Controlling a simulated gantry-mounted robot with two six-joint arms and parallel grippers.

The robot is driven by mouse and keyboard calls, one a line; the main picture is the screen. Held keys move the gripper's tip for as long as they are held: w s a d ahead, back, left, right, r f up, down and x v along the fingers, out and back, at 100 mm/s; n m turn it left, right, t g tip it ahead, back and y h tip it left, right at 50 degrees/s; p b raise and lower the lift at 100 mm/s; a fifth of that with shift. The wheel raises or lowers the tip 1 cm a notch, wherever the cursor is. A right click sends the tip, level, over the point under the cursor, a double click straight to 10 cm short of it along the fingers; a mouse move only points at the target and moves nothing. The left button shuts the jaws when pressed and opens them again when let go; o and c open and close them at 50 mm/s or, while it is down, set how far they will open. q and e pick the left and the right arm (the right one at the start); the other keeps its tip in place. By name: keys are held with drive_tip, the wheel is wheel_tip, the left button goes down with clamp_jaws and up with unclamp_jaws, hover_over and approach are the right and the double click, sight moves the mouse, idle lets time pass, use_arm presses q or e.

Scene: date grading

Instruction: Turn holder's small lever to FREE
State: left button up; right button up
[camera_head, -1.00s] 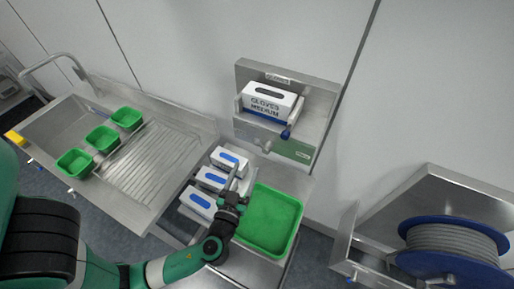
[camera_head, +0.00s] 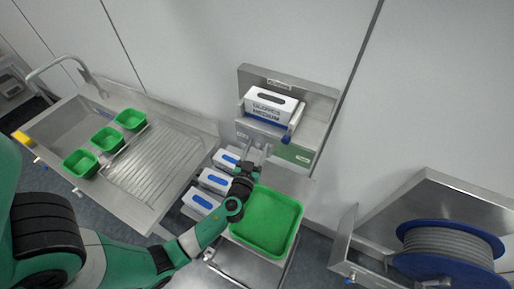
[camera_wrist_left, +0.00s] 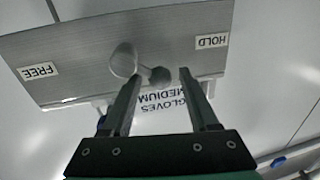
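The holder (camera_head: 318,112) is a grey metal plate on the wall with a white GLOVES MEDIUM box (camera_head: 271,104) in it. In the left wrist view its plate (camera_wrist_left: 90,50) appears upside down, with a FREE label (camera_wrist_left: 40,71) at left and a HOLD label (camera_wrist_left: 211,41) at right. The small grey lever (camera_wrist_left: 123,60) has a rounded end and lies between these labels. Its setting is unclear. My left gripper (camera_head: 258,150) is open just below the box. In the wrist view its fingertips (camera_wrist_left: 159,73) are near the lever; I cannot tell whether they touch. My right gripper is not in view.
Below are several white boxes (camera_head: 214,181) and a green tray (camera_head: 298,222). A sink unit (camera_head: 150,205) with green bins stands at left. A blue cable reel (camera_head: 450,232) stands at right.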

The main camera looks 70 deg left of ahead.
use_arm(q)
clamp_jaws()
drive_tip(key=shift+f, duration=0.1)
drive_tip(key=shift+d+m+b, duration=0.1)
drive_tip(key=shift+m+b, duration=0.2)
idle(0.6)
